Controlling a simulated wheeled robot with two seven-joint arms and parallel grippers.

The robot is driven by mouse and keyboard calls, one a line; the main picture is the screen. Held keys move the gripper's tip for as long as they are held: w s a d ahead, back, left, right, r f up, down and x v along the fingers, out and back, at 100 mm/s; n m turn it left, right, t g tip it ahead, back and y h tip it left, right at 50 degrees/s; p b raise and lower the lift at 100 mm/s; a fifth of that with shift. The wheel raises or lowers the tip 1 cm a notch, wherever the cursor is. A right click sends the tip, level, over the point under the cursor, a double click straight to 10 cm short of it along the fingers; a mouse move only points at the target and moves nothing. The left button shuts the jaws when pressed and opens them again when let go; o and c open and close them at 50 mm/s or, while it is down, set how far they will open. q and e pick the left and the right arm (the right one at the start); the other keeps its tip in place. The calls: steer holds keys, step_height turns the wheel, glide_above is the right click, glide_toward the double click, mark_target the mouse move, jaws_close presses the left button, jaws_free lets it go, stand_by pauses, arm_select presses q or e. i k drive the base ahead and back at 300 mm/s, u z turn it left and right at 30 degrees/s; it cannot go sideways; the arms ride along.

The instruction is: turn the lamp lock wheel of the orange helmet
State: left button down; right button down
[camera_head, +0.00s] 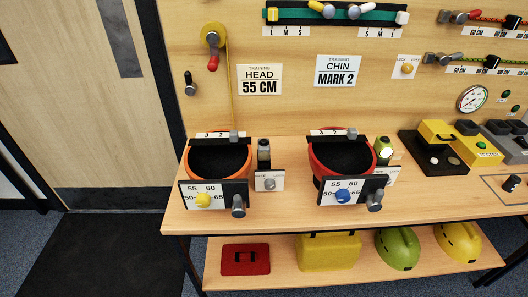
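The orange helmet (188,162) sits upside down at the left of the bench, its dark inside facing up. A dial panel with a yellow knob (203,200) stands in front of it, with a grey cylindrical knob (238,207) at its right end. Just right of the helmet is a small dark lamp-like post (264,150). Below it a white plate carries a small grey wheel (269,184), which looks like the lamp lock wheel; the plate's lettering is too small to read. Neither of my grippers is in view.
A red helmet (313,160) with a blue-knob panel (343,196) and a lit lamp (384,149) stands to the right. A red-handled lever (213,60) with a strap hangs on the back board.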

mark_target(270, 184)
steer(key=z, duration=1.65)
steer(key=i, duration=0.8)
steer(key=u, duration=2.4)
